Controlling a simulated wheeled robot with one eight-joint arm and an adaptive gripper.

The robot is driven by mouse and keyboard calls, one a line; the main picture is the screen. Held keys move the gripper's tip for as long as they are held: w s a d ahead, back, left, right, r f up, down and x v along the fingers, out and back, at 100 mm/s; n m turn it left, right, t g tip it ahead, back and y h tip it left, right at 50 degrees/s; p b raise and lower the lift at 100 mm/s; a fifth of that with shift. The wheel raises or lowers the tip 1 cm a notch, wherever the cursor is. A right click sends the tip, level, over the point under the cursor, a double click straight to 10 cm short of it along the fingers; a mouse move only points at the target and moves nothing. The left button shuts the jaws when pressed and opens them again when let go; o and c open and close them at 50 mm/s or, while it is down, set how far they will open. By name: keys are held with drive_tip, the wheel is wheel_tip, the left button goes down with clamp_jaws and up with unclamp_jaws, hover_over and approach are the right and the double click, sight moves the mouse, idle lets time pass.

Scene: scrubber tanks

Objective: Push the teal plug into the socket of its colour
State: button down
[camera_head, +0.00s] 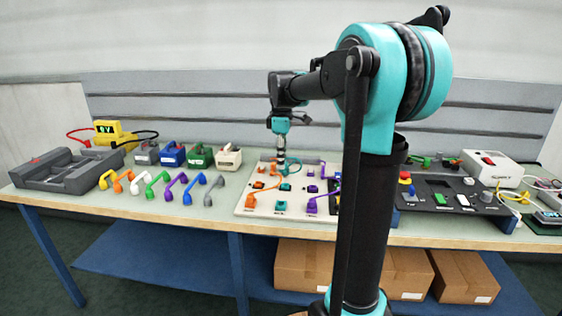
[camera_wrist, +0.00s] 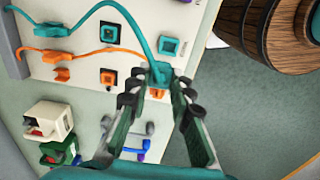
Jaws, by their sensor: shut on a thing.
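In the wrist view my gripper (camera_wrist: 160,80) is shut on the teal plug (camera_wrist: 159,72), at the end of a curved teal cable (camera_wrist: 128,14). The cable's other end (camera_wrist: 52,30) sits at the left of the pale board (camera_wrist: 85,12). A square teal socket (camera_wrist: 170,47) lies just beyond the plug, and another teal-rimmed socket (camera_wrist: 110,33) is to its left. An orange piece (camera_wrist: 157,93) shows partly behind the fingers. In the head view my gripper (camera_head: 281,155) hangs over the board (camera_head: 262,222); the plug is too small to make out there.
An orange cable (camera_wrist: 105,51) and orange sockets (camera_wrist: 108,77) are close by. A wooden barrel (camera_wrist: 258,25) stands at the right of the wrist view. Coloured handles (camera_head: 167,188) and small cases (camera_head: 200,156) are left of the board; a dark panel (camera_head: 440,197) is right.

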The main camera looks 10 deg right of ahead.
drive_tip(key=w+d+f, duration=0.1)
drive_tip(key=w+d, duration=0.2)
drive_tip(key=w, duration=0.7)
drive_tip(key=shift+w+d, duration=0.2)
drive_tip(key=shift+w, duration=0.1)
drive_tip(key=shift+f, duration=0.2)
drive_tip(key=shift+f, duration=4.9)
drive_tip(key=shift+f, duration=0.2)
drive_tip(key=shift+f, duration=0.35)
drive_tip(key=shift+f, duration=0.35)
drive_tip(key=c, duration=1.3)
unclamp_jaws()
drive_tip(key=shift+o, duration=0.6)
